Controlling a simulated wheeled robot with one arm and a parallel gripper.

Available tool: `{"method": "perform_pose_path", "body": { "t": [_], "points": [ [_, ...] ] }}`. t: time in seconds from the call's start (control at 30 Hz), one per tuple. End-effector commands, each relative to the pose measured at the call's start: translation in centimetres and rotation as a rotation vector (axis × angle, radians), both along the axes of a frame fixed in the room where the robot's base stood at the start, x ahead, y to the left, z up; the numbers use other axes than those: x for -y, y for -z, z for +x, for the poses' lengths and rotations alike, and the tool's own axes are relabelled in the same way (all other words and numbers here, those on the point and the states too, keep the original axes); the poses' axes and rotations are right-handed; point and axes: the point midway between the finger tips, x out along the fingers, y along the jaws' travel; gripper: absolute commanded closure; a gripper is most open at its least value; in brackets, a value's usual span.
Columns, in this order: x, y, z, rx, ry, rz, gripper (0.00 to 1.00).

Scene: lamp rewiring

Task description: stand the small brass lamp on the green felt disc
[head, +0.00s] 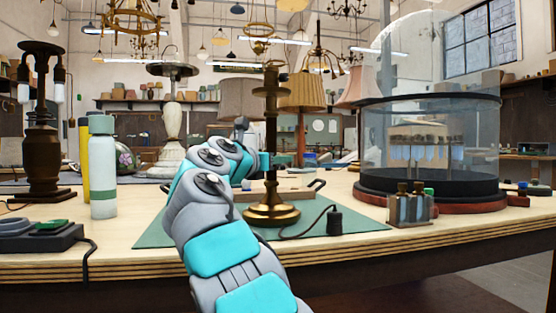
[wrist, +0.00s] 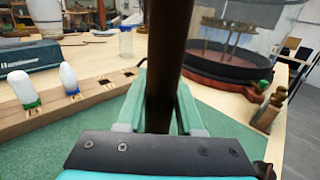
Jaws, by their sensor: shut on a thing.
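The small brass lamp (head: 269,110) stands upright near the middle of the head view, with a round base (head: 270,214) and a slim stem. My gripper (head: 268,160) is shut on its stem from the left. In the wrist view the dark stem (wrist: 166,60) runs up between my two pale green fingers (wrist: 158,105). The lamp's base is over the green mat (head: 340,228); I cannot tell whether it touches. A cord runs from the base to a black plug (head: 334,220) on the mat. The mat looks straight-edged; I cannot make out a round felt disc.
A glass dome (head: 430,125) on a dark, red-rimmed base stands right, with a small bottle rack (head: 410,206) before it. A wooden block (wrist: 96,96) holds white bulbs (wrist: 28,88). A pale bottle (head: 103,170) and dark wooden lamp (head: 43,140) stand left.

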Motion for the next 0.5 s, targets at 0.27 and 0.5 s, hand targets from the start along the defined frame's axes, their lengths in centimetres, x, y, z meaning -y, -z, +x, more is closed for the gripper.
{"method": "perform_pose_path", "body": {
  "t": [0.27, 0.5],
  "points": [
    [-0.05, 0.02, -0.05, 0.001, -0.001, 0.0, 0.5],
    [-0.04, 0.07, -0.03, 0.001, -0.001, 0.0, 0.35]
  ]
}}
